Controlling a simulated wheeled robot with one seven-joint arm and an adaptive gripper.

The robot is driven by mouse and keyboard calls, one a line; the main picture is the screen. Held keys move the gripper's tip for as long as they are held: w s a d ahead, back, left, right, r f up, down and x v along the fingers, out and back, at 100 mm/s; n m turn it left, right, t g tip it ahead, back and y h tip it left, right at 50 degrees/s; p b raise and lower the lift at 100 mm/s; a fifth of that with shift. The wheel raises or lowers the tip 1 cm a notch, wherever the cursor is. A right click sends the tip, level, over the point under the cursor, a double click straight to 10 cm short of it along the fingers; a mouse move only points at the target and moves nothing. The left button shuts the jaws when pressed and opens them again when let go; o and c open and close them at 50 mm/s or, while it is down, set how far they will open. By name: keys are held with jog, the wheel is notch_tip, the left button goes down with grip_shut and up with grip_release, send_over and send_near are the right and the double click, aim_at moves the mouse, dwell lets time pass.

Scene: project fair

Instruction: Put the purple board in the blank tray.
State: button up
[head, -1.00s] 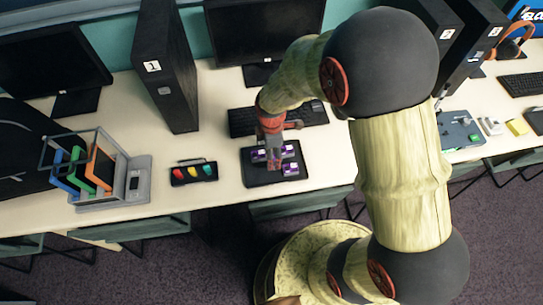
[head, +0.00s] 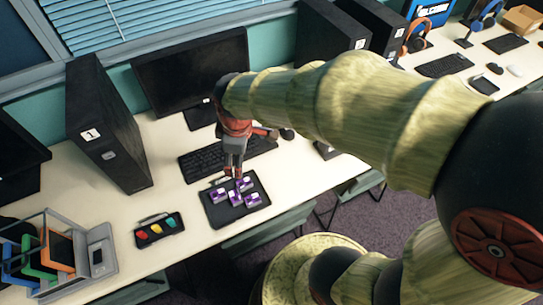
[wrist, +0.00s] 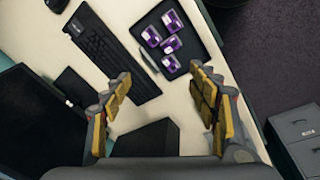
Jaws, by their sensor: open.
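Several small purple boards with white marks (head: 248,200) lie close together on a flat black tray (head: 217,213) on the desk. In the wrist view the purple boards (wrist: 171,44) are spread over the tray (wrist: 197,30), and one sits near its edge. I cannot tell which tray is the blank one. My gripper (head: 233,172) is just above the back edge of the tray in the head view.
A keyboard (head: 195,164) and monitor (head: 190,70) stand behind the tray. A small dark tray (head: 142,240) with red, yellow and green pieces lies to the left, beyond it a rack of coloured frames (head: 60,250). A black tower (head: 105,125) stands at back left.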

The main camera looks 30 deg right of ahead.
jog(key=s+d+r+m+t, duration=0.3)
jog(key=s+d+r+m, duration=0.2)
jog(key=s+r+m, duration=0.5)
notch_tip(320, 180, up, 2)
jog(key=shift+s+r+m, duration=0.15)
jog(key=shift+s+m, duration=0.25)
jog(key=shift+s, duration=0.7)
